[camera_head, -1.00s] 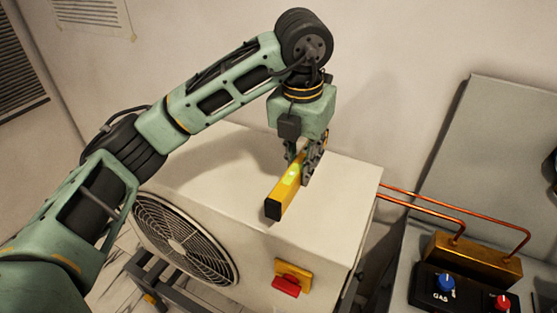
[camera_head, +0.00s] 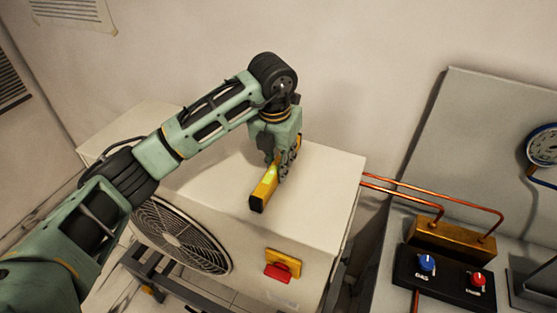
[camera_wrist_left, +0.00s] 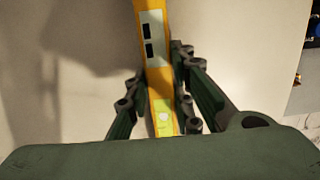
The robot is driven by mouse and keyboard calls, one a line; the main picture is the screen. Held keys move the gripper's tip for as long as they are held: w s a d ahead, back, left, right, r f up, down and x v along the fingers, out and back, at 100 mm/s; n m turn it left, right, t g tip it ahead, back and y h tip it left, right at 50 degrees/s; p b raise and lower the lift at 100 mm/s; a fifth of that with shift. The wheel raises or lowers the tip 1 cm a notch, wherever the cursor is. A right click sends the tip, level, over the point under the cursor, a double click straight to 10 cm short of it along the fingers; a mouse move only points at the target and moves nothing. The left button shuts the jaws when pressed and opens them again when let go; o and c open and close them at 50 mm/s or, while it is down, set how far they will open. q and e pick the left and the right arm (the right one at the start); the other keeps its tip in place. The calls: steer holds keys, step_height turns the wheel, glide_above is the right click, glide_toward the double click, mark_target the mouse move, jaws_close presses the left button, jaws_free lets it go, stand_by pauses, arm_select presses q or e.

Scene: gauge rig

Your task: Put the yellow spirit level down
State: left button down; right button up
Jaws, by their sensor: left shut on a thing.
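The yellow spirit level (camera_head: 264,189) has a black end cap and a bright green vial. It is at the top of the white fan unit (camera_head: 318,185), close above or on its surface; I cannot tell whether it touches. My left gripper (camera_head: 285,172) points down and is shut on the level. In the left wrist view the level (camera_wrist_left: 154,75) runs between the two fingers of the gripper (camera_wrist_left: 160,112), with its vial near the palm. My right gripper is not in view.
The unit's front has a round fan grille (camera_head: 180,238) and a red and yellow switch (camera_head: 281,265). Copper pipes (camera_head: 400,190) run right to a brass block (camera_head: 437,241) and a black box with blue and red knobs (camera_head: 452,277). A gauge (camera_head: 543,147) is at far right. The unit's top is otherwise clear.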

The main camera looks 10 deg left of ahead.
mark_target(276, 165)
arm_select(q)
steer(key=shift+f, duration=0.15)
steer(key=c, duration=1.5)
jaws_free()
steer(key=shift+c, duration=0.2)
steer(key=shift+r, duration=0.35)
step_height(276, 165, up, 12)
steer(key=s+b, duration=0.1)
steer(key=b, duration=0.2)
steer(key=shift+s+a+f, duration=0.15)
steer(key=shift+s+f, duration=0.05)
steer(key=shift+s+f, duration=0.1)
